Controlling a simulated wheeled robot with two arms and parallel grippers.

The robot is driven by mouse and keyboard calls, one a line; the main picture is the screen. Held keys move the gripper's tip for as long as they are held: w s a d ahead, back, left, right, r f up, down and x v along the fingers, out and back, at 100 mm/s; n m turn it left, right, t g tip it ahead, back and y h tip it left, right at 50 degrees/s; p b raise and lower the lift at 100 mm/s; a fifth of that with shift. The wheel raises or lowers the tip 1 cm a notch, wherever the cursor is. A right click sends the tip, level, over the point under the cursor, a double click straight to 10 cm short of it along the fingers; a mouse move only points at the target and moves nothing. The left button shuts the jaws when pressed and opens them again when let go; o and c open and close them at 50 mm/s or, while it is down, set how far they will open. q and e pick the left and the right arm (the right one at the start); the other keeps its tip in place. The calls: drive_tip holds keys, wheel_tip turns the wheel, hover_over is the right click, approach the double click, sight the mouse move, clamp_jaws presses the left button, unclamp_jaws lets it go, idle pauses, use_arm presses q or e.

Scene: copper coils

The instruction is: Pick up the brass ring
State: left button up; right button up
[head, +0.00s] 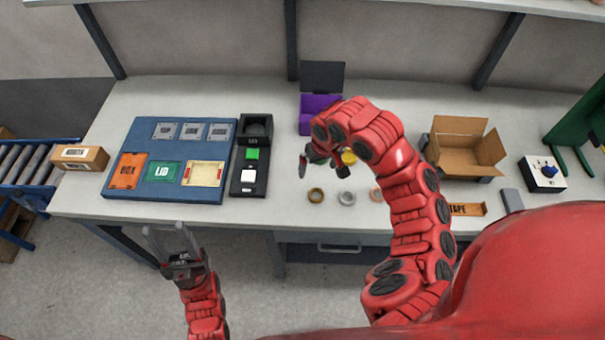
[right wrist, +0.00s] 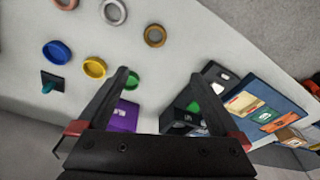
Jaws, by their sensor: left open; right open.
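The brass ring (head: 316,196) lies flat near the front edge of the white bench, at the left end of a short row of rings. It also shows in the right wrist view (right wrist: 154,36) at the top, beyond my fingertips. My right gripper (right wrist: 158,76) is open and empty above the bench, apart from the ring; in the head view (head: 322,170) it is partly hidden by my arm. My left gripper (head: 167,228) is open and empty in front of the bench edge, at lower left.
A silver ring (head: 346,198) and a copper ring (right wrist: 66,3) lie beside the brass one. Yellow (right wrist: 94,67), blue (right wrist: 56,52) and green (right wrist: 131,80) round pieces lie close by. A purple box (head: 316,113), blue tray (head: 143,190) and open carton (head: 482,152) stand around.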

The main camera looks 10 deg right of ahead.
drive_tip(key=b, duration=0.4)
approach(316, 197)
drive_tip(key=shift+w+a+f, duration=0.15)
drive_tip(key=shift+w+a, duration=0.15)
drive_tip(key=shift+a, duration=0.15)
drive_tip(key=shift+w+d+f+b, duration=0.15)
drive_tip(key=shift+f+b, duration=0.35)
drive_tip(key=shift+f, duration=0.45)
wheel_tip(316, 197, down, 3)
drive_tip(key=shift+d+r+p, duration=0.2)
drive_tip(key=shift+p, duration=0.75)
drive_tip(key=shift+w+f, duration=0.1)
drive_tip(key=shift+f, duration=0.6)
drive_tip(key=shift+w+f, duration=0.1)
drive_tip(key=shift+f, duration=0.05)
clamp_jaws()
